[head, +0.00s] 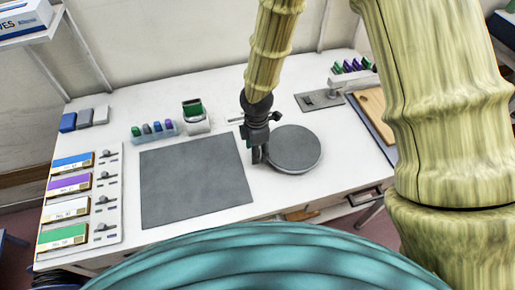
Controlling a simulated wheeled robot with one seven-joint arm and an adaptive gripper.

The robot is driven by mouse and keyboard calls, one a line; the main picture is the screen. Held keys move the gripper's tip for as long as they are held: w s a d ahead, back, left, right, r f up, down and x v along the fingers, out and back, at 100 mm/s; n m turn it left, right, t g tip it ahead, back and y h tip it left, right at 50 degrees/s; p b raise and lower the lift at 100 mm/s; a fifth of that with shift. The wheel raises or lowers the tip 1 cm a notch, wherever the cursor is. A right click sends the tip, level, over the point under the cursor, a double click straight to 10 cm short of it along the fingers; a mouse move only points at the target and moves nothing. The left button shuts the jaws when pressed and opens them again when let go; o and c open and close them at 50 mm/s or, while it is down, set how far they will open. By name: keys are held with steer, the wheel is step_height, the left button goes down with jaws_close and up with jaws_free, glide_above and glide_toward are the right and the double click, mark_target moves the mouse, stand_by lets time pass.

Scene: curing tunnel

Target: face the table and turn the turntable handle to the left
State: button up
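The turntable (298,150) is a round grey disc lying flat on the white table (200,228), right of the middle. My gripper (258,157) is black and points down at the left edge of the disc. From this view I cannot tell whether it touches the disc. No handle shows clearly; my gripper may hide it. The fingers look close together, but I cannot tell whether they are shut or hold anything.
A dark grey mat (193,180) lies left of my gripper. A panel with coloured labels and knobs (104,205) is at the far left. A small tray of coloured pieces (154,130) and a box with a green top (194,115) stand behind the mat. A wooden board (371,108) lies right.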

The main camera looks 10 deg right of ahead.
step_height(320, 180, up, 12)
stand_by(0.7)
steer(key=shift+d, duration=0.15)
stand_by(0.4)
